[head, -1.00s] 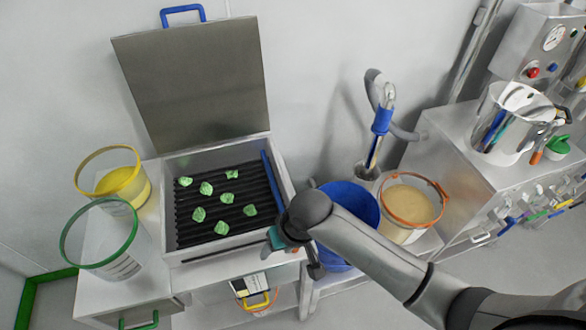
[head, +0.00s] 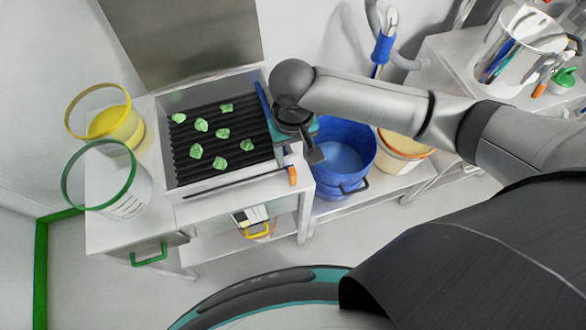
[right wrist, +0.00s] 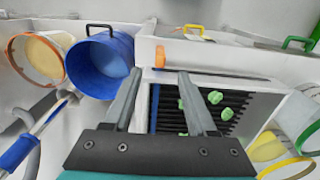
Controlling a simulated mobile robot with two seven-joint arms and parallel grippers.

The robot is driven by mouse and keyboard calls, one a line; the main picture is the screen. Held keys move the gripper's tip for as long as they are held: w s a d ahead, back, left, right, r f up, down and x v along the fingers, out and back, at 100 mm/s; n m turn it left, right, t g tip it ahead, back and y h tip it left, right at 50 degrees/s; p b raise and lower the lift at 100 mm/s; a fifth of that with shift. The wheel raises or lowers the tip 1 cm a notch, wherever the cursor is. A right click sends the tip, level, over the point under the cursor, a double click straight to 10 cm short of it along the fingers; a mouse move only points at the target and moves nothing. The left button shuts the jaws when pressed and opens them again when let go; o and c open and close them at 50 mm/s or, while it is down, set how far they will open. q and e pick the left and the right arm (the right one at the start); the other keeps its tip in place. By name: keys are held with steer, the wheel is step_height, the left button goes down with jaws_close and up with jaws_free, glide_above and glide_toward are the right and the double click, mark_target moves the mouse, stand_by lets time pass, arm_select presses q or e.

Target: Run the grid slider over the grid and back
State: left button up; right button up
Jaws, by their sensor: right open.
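The black ribbed grid (head: 185,150) lies in a steel tray, with several green lumps (head: 222,133) on it. A blue bar (head: 263,100), seemingly the grid slider, runs along the grid's right side; its near part is hidden by my right gripper (head: 300,148). In the right wrist view the fingers of my right gripper (right wrist: 160,82) are open, and the blue bar (right wrist: 155,110) shows between them, beyond the fingers. I cannot tell whether they touch it. My left gripper is not in view.
An orange handle (head: 292,176) is at the tray's front right corner. A blue bucket (head: 340,180) and an orange-rimmed bucket (head: 405,143) stand to the right. Yellow-rimmed (head: 118,125) and green-rimmed (head: 120,190) tubs stand left. A raised steel lid (head: 180,40) stands behind.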

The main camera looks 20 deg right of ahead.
mark_target(292, 172)
step_height(292, 172, down, 10)
steer(key=shift+f+b, duration=0.15)
steer(key=shift+b, duration=0.8)
steer(key=shift+c, duration=0.4)
jaws_close()
steer(key=shift+a, duration=0.1)
stand_by(0.4)
